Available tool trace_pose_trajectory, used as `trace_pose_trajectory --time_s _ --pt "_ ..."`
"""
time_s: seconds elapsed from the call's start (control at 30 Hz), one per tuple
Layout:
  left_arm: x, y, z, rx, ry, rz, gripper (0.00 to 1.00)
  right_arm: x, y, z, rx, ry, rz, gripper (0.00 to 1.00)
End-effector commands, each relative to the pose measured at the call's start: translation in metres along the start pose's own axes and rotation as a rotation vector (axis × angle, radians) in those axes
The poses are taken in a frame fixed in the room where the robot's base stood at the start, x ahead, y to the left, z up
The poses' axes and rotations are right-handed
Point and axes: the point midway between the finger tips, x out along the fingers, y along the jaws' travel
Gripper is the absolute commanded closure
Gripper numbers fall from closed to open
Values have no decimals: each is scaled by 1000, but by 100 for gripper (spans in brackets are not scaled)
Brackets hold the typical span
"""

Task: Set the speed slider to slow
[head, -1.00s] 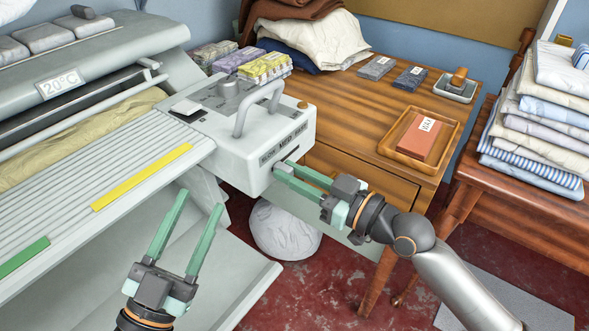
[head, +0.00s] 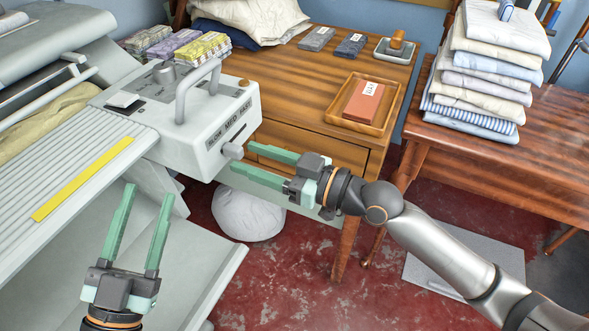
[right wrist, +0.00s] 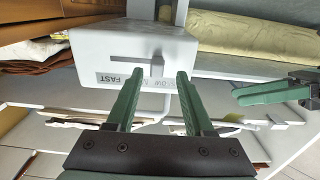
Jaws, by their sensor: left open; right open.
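The speed slider knob (head: 232,151), a small grey knob, sticks out of the dark slot (head: 239,132) on the ironer's control box (head: 200,152). The label strip (head: 231,122) above the slot reads SLOW, MED, FAST from left to right. The knob is at the left, SLOW end. My right gripper (head: 243,157) is open, its fingertips just off the knob. In the right wrist view the knob (right wrist: 157,67) shows between the fingertips, and the labels are upside down. Contact cannot be told. My left gripper (head: 148,193) is open and empty in front of the ribbed board.
A curved handle (head: 190,92) rises from the control box. A wooden table (head: 290,75) with a tray (head: 342,118) stands behind and right of my right gripper. A white bundle (head: 248,215) lies on the floor below. Folded linen (head: 490,70) is stacked at right.

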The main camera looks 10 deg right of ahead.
Motion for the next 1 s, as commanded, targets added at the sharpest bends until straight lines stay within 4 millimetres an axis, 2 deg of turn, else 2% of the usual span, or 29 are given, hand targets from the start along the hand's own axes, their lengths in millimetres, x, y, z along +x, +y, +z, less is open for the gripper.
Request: trace_pose_trajectory --time_s 0.1,0.27,0.33,0.4,0.5,0.73,1.0 --pt "0 0 1 0 1 0 50 -22 1 2 -3 -4 1 48" --pt "-1 1 -4 9 30 1 50 -46 0 3 -3 -6 0 48" --pt "-1 1 -12 17 64 1 50 -56 0 3 -3 -6 0 48" --pt "0 -1 -33 39 139 6 50 -65 0 3 -2 -6 0 48" --pt "-1 -1 -46 56 194 10 50 -77 0 2 -2 -5 -1 48" --pt "-7 1 -77 92 326 20 50 -94 0 2 -1 -2 -1 48" --pt "-9 2 -88 104 372 24 50 -100 -1 0 1 0 -1 48"
